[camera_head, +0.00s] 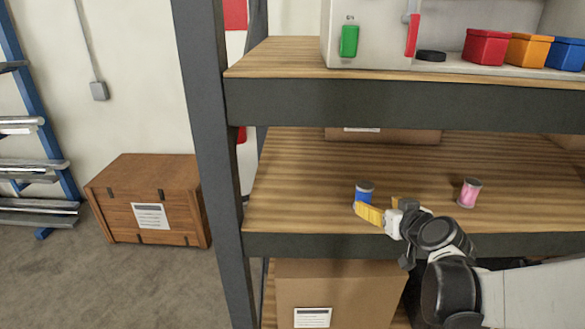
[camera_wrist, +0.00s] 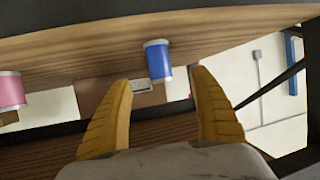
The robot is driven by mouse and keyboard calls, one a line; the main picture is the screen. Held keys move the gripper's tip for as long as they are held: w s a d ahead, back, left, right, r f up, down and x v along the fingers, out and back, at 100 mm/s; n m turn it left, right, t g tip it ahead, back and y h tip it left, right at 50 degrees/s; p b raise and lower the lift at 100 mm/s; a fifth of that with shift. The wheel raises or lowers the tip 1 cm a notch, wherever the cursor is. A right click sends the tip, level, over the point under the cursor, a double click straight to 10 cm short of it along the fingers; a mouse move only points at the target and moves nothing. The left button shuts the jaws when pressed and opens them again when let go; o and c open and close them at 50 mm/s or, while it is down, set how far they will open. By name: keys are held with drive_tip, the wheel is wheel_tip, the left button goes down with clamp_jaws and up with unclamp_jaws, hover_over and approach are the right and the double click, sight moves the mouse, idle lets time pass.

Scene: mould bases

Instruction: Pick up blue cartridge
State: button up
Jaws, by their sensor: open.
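The blue cartridge (camera_head: 363,196) stands upright on the middle wooden shelf (camera_head: 310,185), near its front edge. It has pale end rims. My gripper (camera_head: 377,206) is at the shelf's front edge, just in front and to the right of the cartridge, with one yellow finger overlapping its lower part in the head view. In the wrist view, which looks upside down, the blue cartridge (camera_wrist: 158,61) shows just beyond and between the spread yellow fingertips of my gripper (camera_wrist: 161,76). The fingers are open and nothing is held.
A pink cartridge (camera_head: 469,193) stands to the right on the same shelf. A cardboard box (camera_head: 385,136) is at the back. The upper shelf (camera_head: 400,105) hangs above, and a dark post (camera_head: 207,150) is on the left. The shelf left of the blue cartridge is clear.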

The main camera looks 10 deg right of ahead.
sight(367, 198)
drive_tip(key=x, duration=0.4)
drive_tip(key=shift+w+d+f+b, duration=0.15)
drive_tip(key=shift+w+d+b, duration=0.1)
drive_tip(key=shift+d+b, duration=0.05)
drive_tip(key=x, duration=0.5)
drive_tip(key=shift+w+a+f, duration=0.1)
drive_tip(key=shift+w, duration=0.3)
drive_tip(key=shift+s, duration=0.1)
drive_tip(key=shift+c, duration=0.2)
drive_tip(key=c, duration=1.3)
